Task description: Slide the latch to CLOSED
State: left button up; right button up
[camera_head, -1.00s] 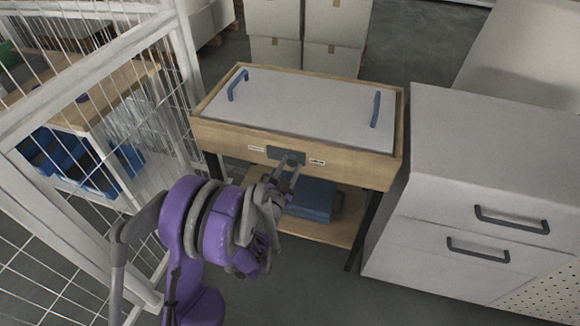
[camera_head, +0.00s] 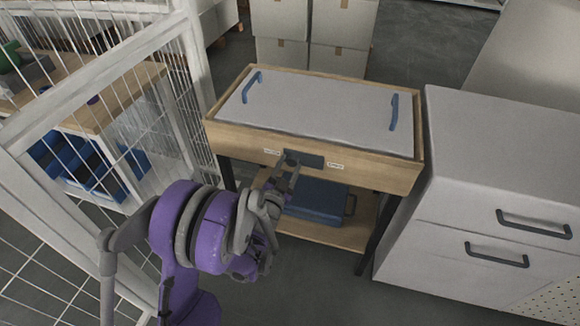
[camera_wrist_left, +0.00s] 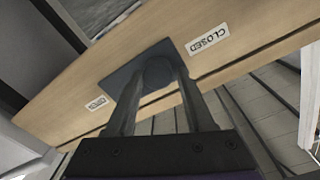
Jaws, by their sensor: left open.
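The dark grey latch plate (camera_head: 314,162) is on the wooden front of the bench, between two small white labels. In the left wrist view the plate (camera_wrist_left: 122,78) carries a round dark knob (camera_wrist_left: 158,74). The CLOSED label (camera_wrist_left: 208,38) is at upper right of the plate, and another label (camera_wrist_left: 96,103), too small to read surely, is at lower left. My left gripper (camera_head: 290,160) is open at the left part of the plate. In the wrist view its two fingers (camera_wrist_left: 152,88) stand on either side of the knob; contact cannot be told. My right gripper is not in view.
The bench (camera_head: 240,137) has a pale lid (camera_head: 320,105) with two blue handles. A blue case (camera_head: 315,203) lies on its lower shelf. A white mesh fence (camera_head: 190,85) stands close on the left, and a grey drawer cabinet (camera_head: 480,200) on the right.

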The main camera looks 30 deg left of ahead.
pick_arm(q)
jog(key=o, duration=0.3)
jog(key=shift+s+a, duration=0.1)
jog(key=shift+a, duration=0.1)
jog(key=shift+o, duration=0.2)
jog(key=shift+d, duration=0.1)
jog(key=s+d, duration=0.2)
jog(key=s, duration=0.8)
jog(key=shift+s+b, duration=0.3)
jog(key=shift+b, duration=0.1)
jog(key=shift+w+d, duration=0.1)
